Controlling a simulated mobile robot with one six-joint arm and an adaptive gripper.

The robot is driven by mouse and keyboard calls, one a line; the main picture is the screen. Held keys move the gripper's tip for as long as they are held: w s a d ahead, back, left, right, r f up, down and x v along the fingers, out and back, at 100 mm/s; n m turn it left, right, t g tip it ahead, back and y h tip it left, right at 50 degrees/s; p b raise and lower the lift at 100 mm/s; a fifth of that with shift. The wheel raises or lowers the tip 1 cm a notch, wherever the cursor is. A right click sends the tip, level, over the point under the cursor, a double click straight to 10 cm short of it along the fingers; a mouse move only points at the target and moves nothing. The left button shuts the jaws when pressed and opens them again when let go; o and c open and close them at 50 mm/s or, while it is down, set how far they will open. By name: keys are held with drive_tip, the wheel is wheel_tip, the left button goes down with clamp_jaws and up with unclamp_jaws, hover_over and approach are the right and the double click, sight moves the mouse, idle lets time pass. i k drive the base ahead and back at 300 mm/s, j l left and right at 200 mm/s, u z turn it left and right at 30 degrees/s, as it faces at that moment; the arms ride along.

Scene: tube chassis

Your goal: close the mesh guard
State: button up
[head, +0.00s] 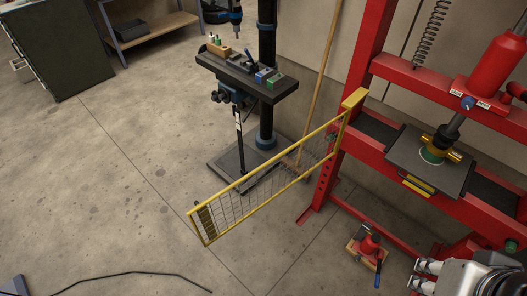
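The mesh guard (262,194) is a long panel of wire mesh in a yellow frame. It stands swung open, reaching from the left upright of the red press (365,62) toward the lower left, out over the floor. The front of the press is uncovered. A grey and white part of my arm shows in the bottom right corner, well apart from the guard.
A drill press (246,75) stands behind the guard, with a broom (318,90) beside it. A small red jack (368,245) sits on a wooden board below the press. A black cable (130,274) lies at the lower left. The floor in front of the guard is mostly clear.

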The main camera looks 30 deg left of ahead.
sight(202, 209)
drive_tip(key=j+z, duration=0.15)
drive_tip(key=j, duration=0.3)
drive_tip(key=j+z, duration=0.15)
drive_tip(key=j, duration=0.35)
drive_tip(key=k+j+z, duration=0.15)
drive_tip(key=j, duration=0.3)
drive_tip(key=j+z, duration=0.15)
drive_tip(key=j, duration=0.35)
drive_tip(key=k+j+z, duration=0.15)
drive_tip(key=j, duration=0.3)
drive_tip(key=k+j+z, duration=0.15)
drive_tip(key=j, duration=0.25)
drive_tip(key=k+j, duration=0.1)
drive_tip(key=k+l, duration=0.45)
drive_tip(key=k+z, duration=0.05)
